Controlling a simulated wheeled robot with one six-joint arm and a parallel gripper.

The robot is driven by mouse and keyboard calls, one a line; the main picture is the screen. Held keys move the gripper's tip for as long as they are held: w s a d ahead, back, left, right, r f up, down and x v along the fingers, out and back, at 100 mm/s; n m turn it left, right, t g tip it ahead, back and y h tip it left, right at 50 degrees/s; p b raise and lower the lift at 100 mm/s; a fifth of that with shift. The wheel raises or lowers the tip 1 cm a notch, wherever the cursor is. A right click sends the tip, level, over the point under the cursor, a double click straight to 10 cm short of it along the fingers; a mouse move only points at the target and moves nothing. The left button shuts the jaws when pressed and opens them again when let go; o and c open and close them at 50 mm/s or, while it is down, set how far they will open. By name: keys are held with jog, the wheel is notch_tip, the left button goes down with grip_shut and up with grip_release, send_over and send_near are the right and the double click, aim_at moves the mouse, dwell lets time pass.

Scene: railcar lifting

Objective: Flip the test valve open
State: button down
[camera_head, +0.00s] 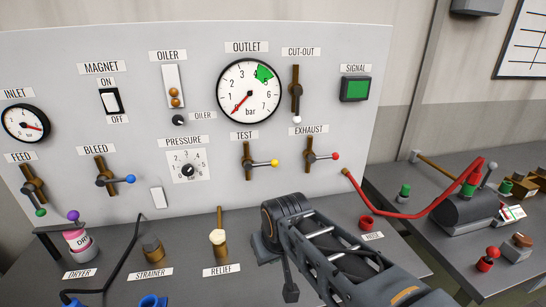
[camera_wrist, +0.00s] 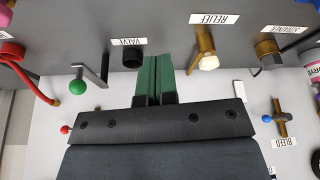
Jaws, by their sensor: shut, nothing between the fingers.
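The test valve (camera_head: 247,162) is on the upright panel under the TEST label. Its brass body stands upright, and its lever points right, nearly level, to a yellow knob (camera_head: 274,163). In the wrist view I cannot make out the test valve; my gripper's body covers much of the panel there. My gripper (camera_wrist: 153,62) shows in the wrist view with its green fingers together and nothing between them, apart from the valve. In the head view my arm is low in front of the bench, and the fingers cannot be made out.
The exhaust valve (camera_head: 310,157) with a red knob is just right of the test valve. The bleed valve (camera_head: 105,178) is to the left. The relief fitting (camera_head: 218,240) rises from the bench. A red hose (camera_head: 420,211) runs right. The panel face around TEST is clear.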

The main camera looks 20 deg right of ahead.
jog(key=w+d+r+h+p, duration=0.1)
jog(key=w+d+r+p, duration=0.2)
jog(key=w+r, duration=0.6)
jog(key=w+d+r+t+p, duration=0.1)
jog(key=w+d+r+p, duration=0.1)
jog(key=w+d+r, duration=0.4)
jog(key=w+r, duration=0.4)
jog(key=w, duration=0.4)
jog(key=shift+d+r+m+h+p, duration=0.15)
jog(key=shift+d+m+h+p, duration=0.15)
jog(key=shift+d+h+p, duration=0.1)
jog(key=p, duration=0.3)
send_near(272, 163)
jog(key=x, duration=0.5)
jog(key=shift+w, duration=0.1)
jog(key=shift+w+d+f, duration=0.15)
jog(key=shift+d+f, duration=0.05)
jog(key=shift+f, duration=0.2)
jog(key=shift+w+d+f, duration=0.15)
jog(key=shift+f, duration=0.3)
jog(key=shift+a+f, duration=0.1)
jog(key=shift+f, duration=0.05)
